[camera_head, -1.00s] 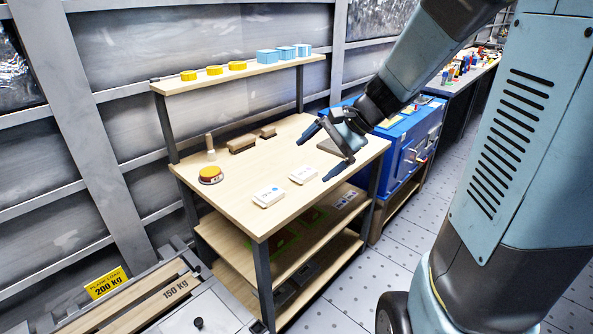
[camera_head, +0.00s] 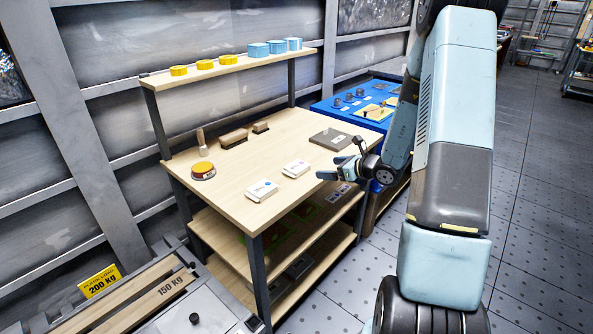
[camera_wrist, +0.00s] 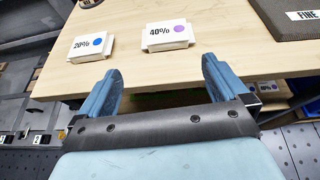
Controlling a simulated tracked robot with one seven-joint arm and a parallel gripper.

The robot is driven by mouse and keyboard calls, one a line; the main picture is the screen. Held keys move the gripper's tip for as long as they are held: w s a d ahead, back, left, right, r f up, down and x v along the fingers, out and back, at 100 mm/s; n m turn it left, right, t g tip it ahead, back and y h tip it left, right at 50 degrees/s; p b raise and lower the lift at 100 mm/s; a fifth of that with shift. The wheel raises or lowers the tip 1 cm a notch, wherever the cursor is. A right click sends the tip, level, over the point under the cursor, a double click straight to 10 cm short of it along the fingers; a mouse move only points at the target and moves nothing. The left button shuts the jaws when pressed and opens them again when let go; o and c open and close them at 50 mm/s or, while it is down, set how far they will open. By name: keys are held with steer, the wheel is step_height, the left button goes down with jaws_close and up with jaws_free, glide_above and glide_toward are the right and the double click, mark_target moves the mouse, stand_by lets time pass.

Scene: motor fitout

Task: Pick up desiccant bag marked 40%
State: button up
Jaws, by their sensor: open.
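The desiccant bag marked 40% (camera_wrist: 168,37) is a small white packet with a purple dot, lying flat on the wooden bench top near its front edge. It also shows in the head view (camera_head: 296,168). The similar bag marked 20% (camera_wrist: 90,45), with a blue dot, lies to its left, also seen in the head view (camera_head: 262,190). My gripper (camera_wrist: 160,80) is open and empty, its two blue fingers apart. In the wrist view the 40% bag is just beyond the fingertips, between their lines, and not touched. In the head view my gripper (camera_head: 340,168) is at the bench's front right edge.
A dark grey pad (camera_head: 331,139) lies at the bench's right, brushes (camera_head: 233,138) at the back, and a round yellow-topped tin (camera_head: 203,170) at the left. A shelf (camera_head: 222,69) with yellow and blue containers stands above the back. Bare wood surrounds the bags.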

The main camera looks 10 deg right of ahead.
mark_target(303, 169)
steer(key=shift+m, duration=0.3)
steer(key=x, duration=0.9)
steer(key=d+f+x, duration=0.1)
steer(key=x, duration=0.4)
steer(key=shift+w+d, duration=0.1)
steer(key=shift+w, duration=0.1)
steer(key=shift+c, duration=0.4)
steer(key=c, duration=0.7)
steer(key=shift+r, duration=0.15)
